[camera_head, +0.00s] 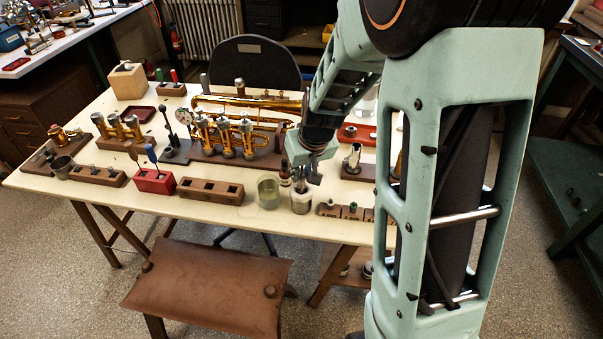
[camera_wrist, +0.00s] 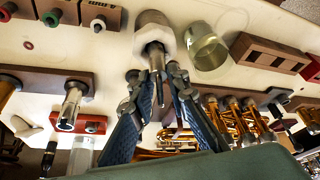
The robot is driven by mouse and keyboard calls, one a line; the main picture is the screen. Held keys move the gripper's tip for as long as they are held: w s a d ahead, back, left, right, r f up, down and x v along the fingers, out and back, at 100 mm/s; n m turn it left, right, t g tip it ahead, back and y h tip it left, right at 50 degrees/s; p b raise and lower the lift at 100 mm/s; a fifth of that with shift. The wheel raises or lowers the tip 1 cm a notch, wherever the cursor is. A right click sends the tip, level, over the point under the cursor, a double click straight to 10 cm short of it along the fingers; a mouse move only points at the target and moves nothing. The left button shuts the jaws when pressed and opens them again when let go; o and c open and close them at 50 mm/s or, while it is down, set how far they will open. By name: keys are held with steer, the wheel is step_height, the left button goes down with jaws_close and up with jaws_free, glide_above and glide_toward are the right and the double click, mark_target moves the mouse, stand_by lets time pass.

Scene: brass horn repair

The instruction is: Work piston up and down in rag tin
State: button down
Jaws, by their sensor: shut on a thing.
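My gripper (camera_head: 309,176) is over the tin, pointing down. In the wrist view its two blue-padded fingers (camera_wrist: 154,78) are closed on a slim metal piston (camera_wrist: 155,56). The piston lines up with the tin's mouth, and its far end seems to be at or inside the rag. How deep it sits is hidden.
A clear glass jar (camera_head: 268,192) stands just left of the tin. A wooden block with holes (camera_head: 210,192) is farther left. Small labelled blocks (camera_head: 345,211) lie to the right. The brass trumpet (camera_head: 235,130) is behind on its stand.

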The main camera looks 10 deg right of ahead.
steer(key=shift+r+p, duration=2)
steer(key=shift+r, duration=1)
